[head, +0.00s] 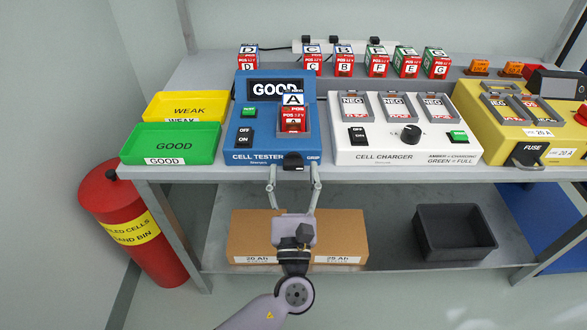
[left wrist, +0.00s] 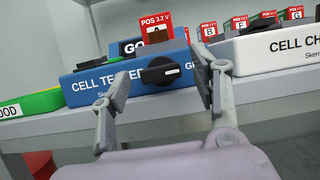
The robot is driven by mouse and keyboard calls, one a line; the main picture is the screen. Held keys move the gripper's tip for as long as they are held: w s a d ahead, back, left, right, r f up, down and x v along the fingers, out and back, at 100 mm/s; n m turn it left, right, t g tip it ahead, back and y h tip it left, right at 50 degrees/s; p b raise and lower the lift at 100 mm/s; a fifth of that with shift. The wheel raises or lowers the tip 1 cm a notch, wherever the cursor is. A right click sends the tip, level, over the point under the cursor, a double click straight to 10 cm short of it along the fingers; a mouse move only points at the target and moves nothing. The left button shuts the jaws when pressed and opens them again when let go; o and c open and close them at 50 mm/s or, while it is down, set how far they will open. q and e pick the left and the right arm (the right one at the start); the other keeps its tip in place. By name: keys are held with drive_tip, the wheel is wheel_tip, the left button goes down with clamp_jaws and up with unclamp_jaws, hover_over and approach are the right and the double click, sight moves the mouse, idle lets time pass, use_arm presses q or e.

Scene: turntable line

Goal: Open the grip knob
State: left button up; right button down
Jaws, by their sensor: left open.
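The grip knob (head: 292,161) is a black rotary knob on the front face of the blue cell tester (head: 240,140), by the word GRIP. In the left wrist view the knob (left wrist: 159,71) has a white pointer mark to the right. My left gripper (head: 294,182) is open just below and in front of the knob. In the left wrist view its two fingers (left wrist: 160,82) stand on either side of the knob, apart from it. Cell A (head: 292,114) stands upright in the tester's holder, under a display reading GOOD. My right gripper does not show.
A green GOOD tray (head: 133,157) and a yellow WEAK tray (head: 154,110) stand left of the tester. A white cell charger (head: 342,152) is close on its right. Several cells line the back shelf. A black bin (head: 455,250) and cardboard boxes (head: 347,224) are below.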

use_arm(q)
drive_tip(key=shift+w+r, duration=0.2)
drive_tip(key=shift+w, duration=0.3)
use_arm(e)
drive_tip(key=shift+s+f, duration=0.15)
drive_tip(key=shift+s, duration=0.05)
use_arm(q)
drive_tip(key=c, duration=1.1)
drive_tip(key=shift+c, duration=0.2)
drive_tip(key=n+y+b, duration=0.2)
drive_tip(key=n+b, duration=0.1)
drive_tip(key=n, duration=0.1)
drive_tip(key=shift+f, duration=0.15)
drive_tip(key=n+g+y+b, duration=0.1)
drive_tip(key=n+y+b, duration=0.1)
drive_tip(key=n, duration=0.3)
drive_tip(key=shift+y+b, duration=0.4)
drive_tip(key=shift+y, duration=0.1)
drive_tip(key=shift+r+n, duration=0.2)
drive_tip(key=shift+n, duration=0.4)
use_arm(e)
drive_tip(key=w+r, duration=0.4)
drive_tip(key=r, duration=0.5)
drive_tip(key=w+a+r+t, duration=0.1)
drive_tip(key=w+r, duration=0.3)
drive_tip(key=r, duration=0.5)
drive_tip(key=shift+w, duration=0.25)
